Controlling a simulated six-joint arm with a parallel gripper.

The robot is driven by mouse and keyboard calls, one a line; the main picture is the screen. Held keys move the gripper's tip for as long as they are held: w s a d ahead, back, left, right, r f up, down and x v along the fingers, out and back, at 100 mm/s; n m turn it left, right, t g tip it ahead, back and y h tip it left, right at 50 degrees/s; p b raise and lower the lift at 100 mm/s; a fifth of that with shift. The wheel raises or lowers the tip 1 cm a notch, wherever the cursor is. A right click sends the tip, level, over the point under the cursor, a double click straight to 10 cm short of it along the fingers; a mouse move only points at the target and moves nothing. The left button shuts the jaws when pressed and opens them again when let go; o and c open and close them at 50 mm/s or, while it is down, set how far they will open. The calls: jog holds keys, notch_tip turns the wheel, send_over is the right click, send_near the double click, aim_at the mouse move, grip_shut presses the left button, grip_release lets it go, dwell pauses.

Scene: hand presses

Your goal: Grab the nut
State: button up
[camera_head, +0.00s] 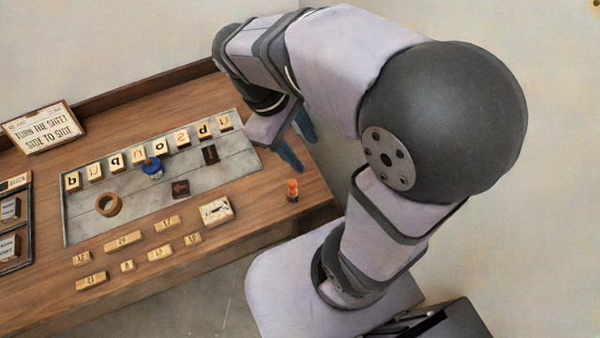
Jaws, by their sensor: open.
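No thing is plainly recognisable as the nut at this size. A brown ring (108,204) with an open middle lies at the left of the grey panel and may be it. A small blue piece with a brown knob (152,168) stands near the panel's middle. A small orange-topped piece (292,190) stands near the table's right end. My gripper (303,152), with blue fingers, is open and points down over the table's right end, behind the orange-topped piece in the picture. It is far right of the ring. I see nothing between its fingers; my arm partly hides it.
The grey panel (82,225) carries a row of letter tiles (138,155) and two dark arrow tiles (181,189). Several small numbered blocks (122,241) and a white-faced block (216,210) lie in front. A sign (45,130) stands back left. Bare wood surrounds the orange-topped piece.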

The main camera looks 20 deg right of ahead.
jog(key=w+a+r+n+t+h+b, duration=0.2)
jog(key=w+a+n+t+h+b, duration=0.15)
jog(key=w+n+h+b, duration=0.8)
jog(key=y+b, duration=0.1)
jog(key=y, duration=0.1)
send_near(293, 173)
jog(key=shift+w+d+r+n+g, duration=0.2)
jog(key=shift+d+r, duration=0.2)
jog(key=shift+d, duration=0.2)
jog(key=shift+w+d+r+n+g, duration=0.1)
jog(key=shift+w+d+r, duration=0.05)
jog(key=shift+d+r, duration=0.4)
jog(key=shift+h+p+x, duration=0.25)
jog(key=shift+p+x, duration=0.35)
jog(key=shift+x, duration=1.05)
jog(key=shift+p+x, duration=0.7)
jog(key=shift+x, duration=1.45)
jog(key=shift+w+f, duration=0.1)
jog(key=shift+f, duration=0.05)
jog(key=shift+c, duration=0.3)
jog(key=shift+a, duration=0.1)
grip_shut()
